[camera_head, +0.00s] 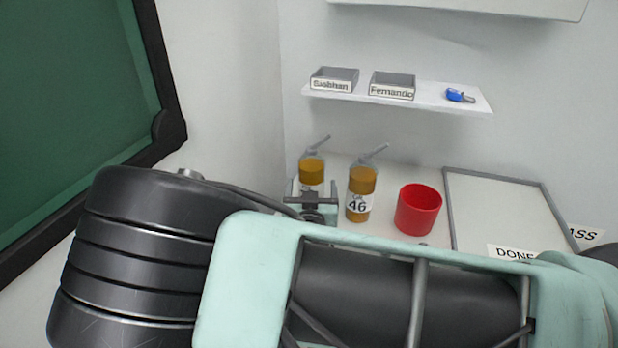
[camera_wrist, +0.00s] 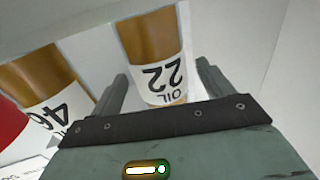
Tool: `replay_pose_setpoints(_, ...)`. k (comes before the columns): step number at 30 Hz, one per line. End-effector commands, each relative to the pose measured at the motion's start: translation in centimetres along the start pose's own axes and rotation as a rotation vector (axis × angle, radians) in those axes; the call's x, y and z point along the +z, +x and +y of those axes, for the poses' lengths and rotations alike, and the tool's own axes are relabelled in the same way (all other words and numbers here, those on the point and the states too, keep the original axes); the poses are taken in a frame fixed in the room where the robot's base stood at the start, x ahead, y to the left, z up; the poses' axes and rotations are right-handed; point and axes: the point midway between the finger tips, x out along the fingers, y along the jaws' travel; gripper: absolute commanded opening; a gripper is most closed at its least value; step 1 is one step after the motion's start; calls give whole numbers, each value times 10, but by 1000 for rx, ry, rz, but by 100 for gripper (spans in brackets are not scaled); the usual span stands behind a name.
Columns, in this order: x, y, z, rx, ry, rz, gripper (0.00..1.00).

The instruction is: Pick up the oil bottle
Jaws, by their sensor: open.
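Two oil bottles with amber oil, white labels and thin slanted spouts stand on the worktop. The left oil bottle (camera_head: 312,170) is partly hidden by my gripper (camera_head: 314,192). In the wrist view this bottle (camera_wrist: 153,45) reads "OIL 22" and appears upside down. It lies between the two open fingers of my gripper (camera_wrist: 162,82), with some gap visible on its right; contact cannot be told. The second oil bottle (camera_head: 361,182), marked "46", stands just to the right and also shows in the wrist view (camera_wrist: 45,82), outside the fingers.
A red cup (camera_head: 418,210) stands right of the bottles. A grey-rimmed tray area (camera_head: 500,205) with a "DONE" label (camera_head: 512,253) is further right. A shelf (camera_head: 430,104) above holds two name boxes (camera_head: 334,80) (camera_head: 392,86) and a small blue item (camera_head: 459,96).

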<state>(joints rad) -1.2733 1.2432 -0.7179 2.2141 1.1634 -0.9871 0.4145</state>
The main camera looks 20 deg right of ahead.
Motion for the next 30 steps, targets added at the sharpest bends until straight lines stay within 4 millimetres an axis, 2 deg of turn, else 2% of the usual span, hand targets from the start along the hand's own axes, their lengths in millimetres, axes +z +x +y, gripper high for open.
replay_pose_setpoints(3,-1,16,0,1,0,1,80)
replay_pose_setpoints(10,0,18,-1,-1,0,0,80)
replay_pose_setpoints(11,0,18,0,-1,0,0,74)
replay_pose_setpoints(15,0,18,0,-1,0,0,35)
replay_pose_setpoints(17,0,18,0,-1,0,0,21)
replay_pose_setpoints(26,-3,18,0,0,2,2,21)
replay_pose_setpoints(30,-12,18,-1,0,4,2,21)
